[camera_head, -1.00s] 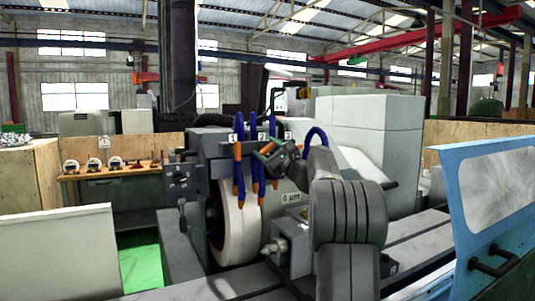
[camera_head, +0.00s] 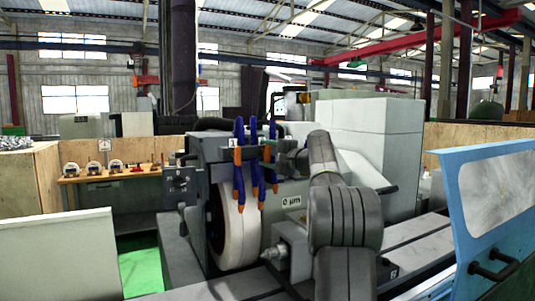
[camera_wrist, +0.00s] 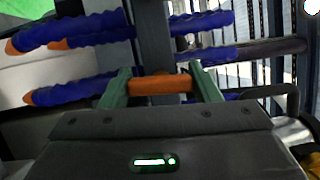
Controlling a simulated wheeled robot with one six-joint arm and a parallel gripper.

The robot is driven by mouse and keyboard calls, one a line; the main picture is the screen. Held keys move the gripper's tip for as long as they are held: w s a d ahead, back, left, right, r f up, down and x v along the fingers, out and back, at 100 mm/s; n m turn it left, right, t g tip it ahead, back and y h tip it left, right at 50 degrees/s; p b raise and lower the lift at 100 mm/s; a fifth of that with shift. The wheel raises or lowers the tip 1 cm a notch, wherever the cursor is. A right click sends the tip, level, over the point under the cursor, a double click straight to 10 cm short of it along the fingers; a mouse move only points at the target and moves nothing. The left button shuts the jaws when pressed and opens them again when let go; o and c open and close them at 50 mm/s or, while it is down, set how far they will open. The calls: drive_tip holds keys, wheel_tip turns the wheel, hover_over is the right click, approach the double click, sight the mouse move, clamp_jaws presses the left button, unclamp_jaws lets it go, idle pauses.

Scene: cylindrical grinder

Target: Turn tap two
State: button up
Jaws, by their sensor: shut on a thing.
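Blue coolant hoses with orange tips (camera_head: 240,165) hang side by side in front of the grinding wheel (camera_head: 236,240). A small number label (camera_head: 235,142) shows at the left hose; the other labels are hidden by my gripper and arm. My gripper (camera_head: 276,150) is up at the hose row, on its right side. In the wrist view its green fingers (camera_wrist: 160,88) are shut on a short orange tap handle (camera_wrist: 160,85), which lies crosswise between them. Blue hoses (camera_wrist: 85,30) lie to its left and right in that view. I cannot read the tap's number.
The grinder's grey workhead spindle (camera_head: 275,253) sits below my arm. A control box (camera_head: 180,180) is left of the wheel. A blue door with a window (camera_head: 495,200) stands at the right. A pale panel (camera_head: 60,255) fills the lower left.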

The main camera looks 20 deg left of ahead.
drive_tip(key=shift+f+n, duration=0.1)
drive_tip(key=shift+n, duration=0.6)
drive_tip(key=o, duration=1)
drive_tip(key=shift+d, duration=0.1)
drive_tip(key=b+v, duration=0.1)
drive_tip(key=v, duration=0.5)
drive_tip(key=b+v, duration=0.2)
drive_tip(key=v, duration=0.5)
drive_tip(key=shift+s+d+r, duration=0.2)
drive_tip(key=shift+d+r, duration=0.05)
drive_tip(key=shift+r, duration=0.1)
drive_tip(key=shift+a, duration=0.1)
drive_tip(key=p+x, duration=0.1)
drive_tip(key=x, duration=0.5)
drive_tip(key=p+x, duration=0.2)
drive_tip(key=x, duration=0.5)
drive_tip(key=shift+w+a+f, duration=0.2)
drive_tip(key=shift+a+f, duration=0.05)
drive_tip(key=shift+a, duration=0.05)
